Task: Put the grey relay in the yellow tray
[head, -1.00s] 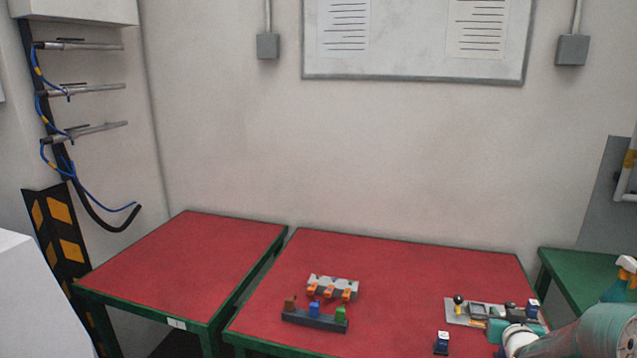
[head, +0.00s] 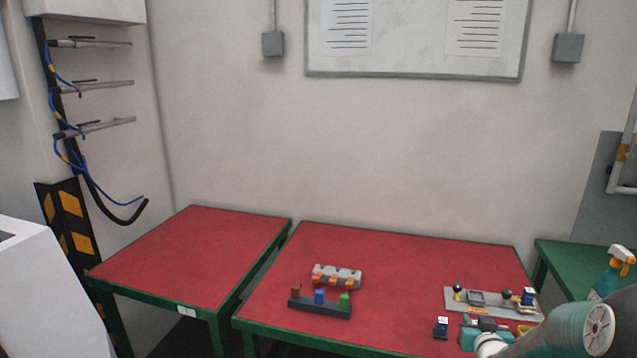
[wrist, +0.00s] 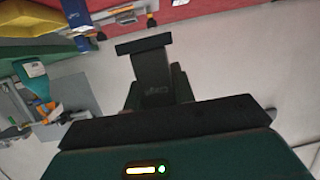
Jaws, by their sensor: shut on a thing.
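My gripper (head: 483,332) is teal and low at the right of the head view, in front of the grey plate. It is shut on a dark grey block (head: 487,323), which looks like the grey relay. A small yellow edge (head: 523,330) shows beside my arm and may be the yellow tray, mostly hidden behind the arm. Yellow also shows at the top of the wrist view (wrist: 105,4).
The grey plate (head: 460,305) bears a black knob, a grey box and a dark blue block (head: 528,296). A blue-and-white block (head: 441,327) stands left of my gripper. The left red table (head: 190,255) is clear.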

